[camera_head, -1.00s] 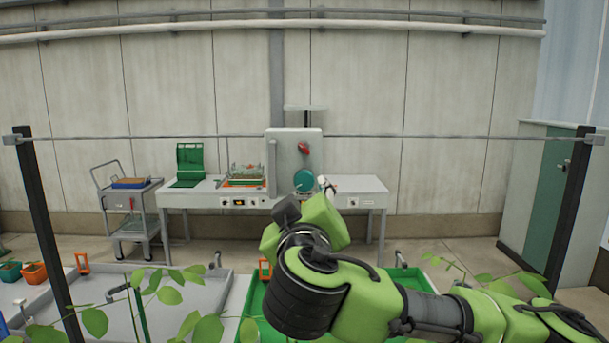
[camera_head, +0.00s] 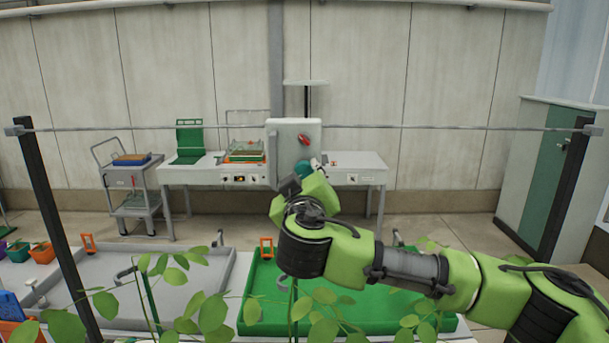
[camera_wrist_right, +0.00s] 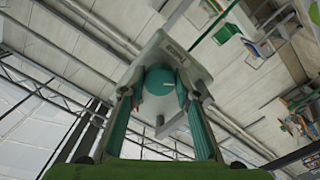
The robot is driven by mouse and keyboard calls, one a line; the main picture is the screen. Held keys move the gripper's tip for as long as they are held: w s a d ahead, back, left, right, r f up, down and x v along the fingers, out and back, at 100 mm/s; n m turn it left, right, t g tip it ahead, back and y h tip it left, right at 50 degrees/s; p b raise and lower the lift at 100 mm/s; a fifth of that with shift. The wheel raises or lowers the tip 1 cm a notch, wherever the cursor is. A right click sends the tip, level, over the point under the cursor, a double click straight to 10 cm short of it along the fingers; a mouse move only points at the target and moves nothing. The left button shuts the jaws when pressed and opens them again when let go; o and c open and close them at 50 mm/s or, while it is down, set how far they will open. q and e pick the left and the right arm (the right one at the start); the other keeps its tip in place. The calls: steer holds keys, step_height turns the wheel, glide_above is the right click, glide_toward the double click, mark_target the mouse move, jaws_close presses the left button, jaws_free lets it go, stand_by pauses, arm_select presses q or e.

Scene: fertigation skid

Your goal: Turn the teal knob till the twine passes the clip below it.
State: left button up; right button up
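The teal knob (camera_head: 302,168) is on the front of a pale grey box (camera_head: 284,150), below a red knob (camera_head: 304,139). My right gripper (camera_head: 305,180) is in front of the box and covers part of the teal knob. In the right wrist view, the round teal knob (camera_wrist_right: 160,81) with a small white mark shows between the two fingers of my right gripper (camera_wrist_right: 160,92). The fingers stand apart, one on each side of it; I cannot tell whether they touch it. I cannot make out the twine or the clip. My left gripper is not in view.
The box stands by a grey bench (camera_head: 352,164) against the wall. A trolley (camera_head: 131,188) stands left. Nearer are a grey tray (camera_head: 100,262), a green tray (camera_head: 380,301) and leafy plants (camera_head: 210,315). A wire (camera_head: 440,126) spans two dark posts.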

steer(key=shift+f+b, duration=0.15)
steer(key=shift+b, duration=0.3)
steer(key=n+b, duration=0.2)
steer(key=b, duration=0.4)
steer(key=shift+f+n, duration=0.1)
steer(key=shift+n, duration=0.3)
steer(key=n, duration=0.2)
steer(key=shift+r+n, duration=0.25)
steer(key=shift+n, duration=0.05)
steer(key=n, duration=0.4)
steer(key=shift+n, duration=0.3)
steer(key=o, duration=1.1)
